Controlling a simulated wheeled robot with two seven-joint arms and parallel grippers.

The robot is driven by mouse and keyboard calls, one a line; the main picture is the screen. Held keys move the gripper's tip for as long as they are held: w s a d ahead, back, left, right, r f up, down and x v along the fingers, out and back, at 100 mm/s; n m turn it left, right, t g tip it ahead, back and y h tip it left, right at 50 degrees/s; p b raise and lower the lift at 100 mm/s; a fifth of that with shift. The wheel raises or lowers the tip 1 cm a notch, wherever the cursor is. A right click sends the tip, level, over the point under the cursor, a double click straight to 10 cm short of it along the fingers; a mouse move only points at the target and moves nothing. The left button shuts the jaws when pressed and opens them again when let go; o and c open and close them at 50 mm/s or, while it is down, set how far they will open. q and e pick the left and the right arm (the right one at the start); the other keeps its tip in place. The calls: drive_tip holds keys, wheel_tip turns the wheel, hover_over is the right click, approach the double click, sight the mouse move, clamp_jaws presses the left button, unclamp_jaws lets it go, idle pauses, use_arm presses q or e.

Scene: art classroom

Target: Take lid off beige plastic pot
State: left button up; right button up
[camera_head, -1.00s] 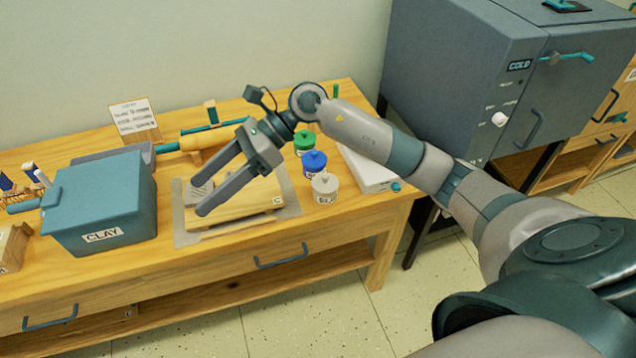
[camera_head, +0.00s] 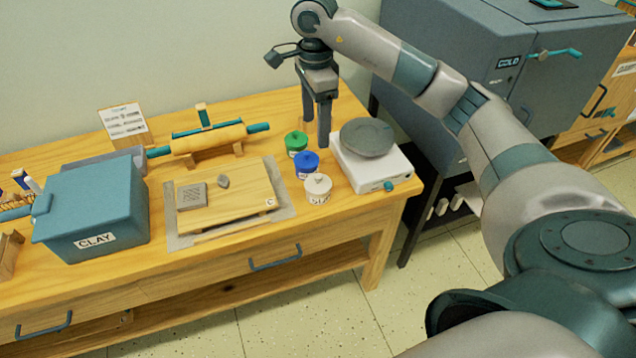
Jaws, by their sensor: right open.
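The beige pot (camera_head: 318,196) stands upright on the wooden table, with its pale knobbed lid (camera_head: 318,184) on top. It is the nearest in a row of three pots. The blue-lidded pot (camera_head: 306,164) and the green-lidded pot (camera_head: 296,144) stand behind it. My right gripper (camera_head: 316,132) is open, empty and pointing down. Its fingers are above and behind the beige pot, close to the green and blue pots. They appear apart from the beige lid. My left gripper is not in view.
A white device with a round grey plate (camera_head: 369,139) stands just right of the pots. A wooden board (camera_head: 245,200) with a textured tile and a small grey lump lies to their left. A blue CLAY box (camera_head: 92,215) and a rolling pin (camera_head: 208,140) are farther left.

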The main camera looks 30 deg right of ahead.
drive_tip(key=p, duration=0.2)
hover_over(316, 176)
wheel_tip(316, 176, down, 7)
wheel_tip(316, 176, down, 5)
drive_tip(key=shift+r+p, duration=0.15)
drive_tip(key=shift+p, duration=0.7)
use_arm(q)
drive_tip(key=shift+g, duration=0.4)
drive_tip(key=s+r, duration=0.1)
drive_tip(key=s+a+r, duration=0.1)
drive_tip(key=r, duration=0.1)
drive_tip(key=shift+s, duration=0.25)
use_arm(e)
drive_tip(key=shift+w+f, duration=0.1)
drive_tip(key=shift+f, duration=0.15)
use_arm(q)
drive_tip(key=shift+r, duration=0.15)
